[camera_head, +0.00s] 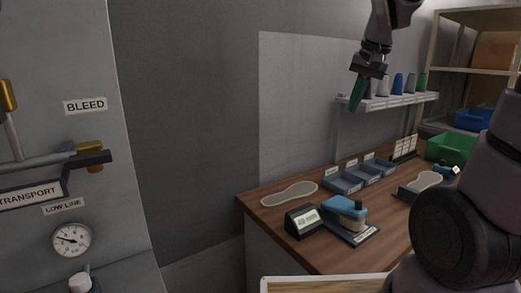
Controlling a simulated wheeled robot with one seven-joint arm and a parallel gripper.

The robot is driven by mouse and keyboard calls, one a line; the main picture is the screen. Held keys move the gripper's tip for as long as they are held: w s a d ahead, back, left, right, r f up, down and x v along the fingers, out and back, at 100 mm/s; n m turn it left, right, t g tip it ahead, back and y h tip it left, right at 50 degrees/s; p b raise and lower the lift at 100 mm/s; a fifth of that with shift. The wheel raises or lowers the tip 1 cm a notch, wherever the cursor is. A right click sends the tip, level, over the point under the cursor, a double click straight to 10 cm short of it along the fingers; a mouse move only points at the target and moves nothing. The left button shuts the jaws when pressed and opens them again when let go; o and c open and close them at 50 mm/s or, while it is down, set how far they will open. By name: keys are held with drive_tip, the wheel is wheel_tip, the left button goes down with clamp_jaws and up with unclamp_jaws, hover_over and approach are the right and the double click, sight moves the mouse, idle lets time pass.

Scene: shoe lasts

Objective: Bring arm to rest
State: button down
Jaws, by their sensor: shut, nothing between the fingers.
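My gripper (358,97) hangs from my arm at the upper middle right, in the air above the wooden workbench (285,220). Its teal fingers point down and are together, with nothing held between them. In the picture it overlaps the left part of a wall shelf (405,98). I cannot tell how far it is from the shelf. Another part of my arm, dark and rounded, fills the lower right and hides part of the bench.
The bench bears a sole shape (289,194), a blue-topped device (346,210), a small dark box (303,221), grey bins (343,181) and a green crate (449,149). Several coloured cones stand on the shelf. A grey panel with a gauge (71,240) stands at left.

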drive_tip(key=s+r+t, duration=0.3)
drive_tip(key=s, duration=1)
drive_tip(key=shift+s+r+n+y, duration=0.3)
drive_tip(key=shift+s, duration=0.05)
drive_tip(key=shift+d, duration=0.1)
idle(2.1)
